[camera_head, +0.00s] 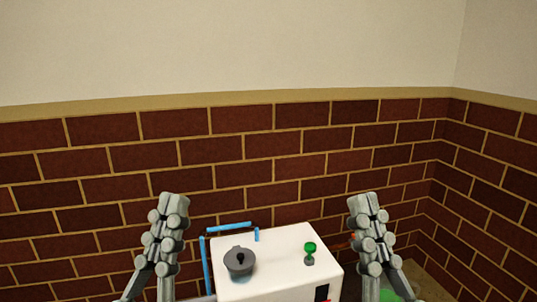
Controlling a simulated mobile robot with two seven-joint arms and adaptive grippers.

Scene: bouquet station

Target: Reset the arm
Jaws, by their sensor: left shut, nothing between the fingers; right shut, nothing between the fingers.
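My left gripper (169,203) is left of centre, pointing up in front of the brick wall. Its fingers are together with nothing between them. My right gripper (364,203) is right of centre, also pointing up, shut and empty. The two grippers stand about level, apart from each other, one on either side of a white box (275,245). Neither holds anything. The lower parts of both arms are cut off by the bottom edge.
On the white box are a dark grey round piece with a black knob (239,261) and a small green-topped piece (310,253). A blue bar frame (206,262) is at its left. A brick wall (270,140) is behind, meeting another at right. A little tan floor (435,283) shows.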

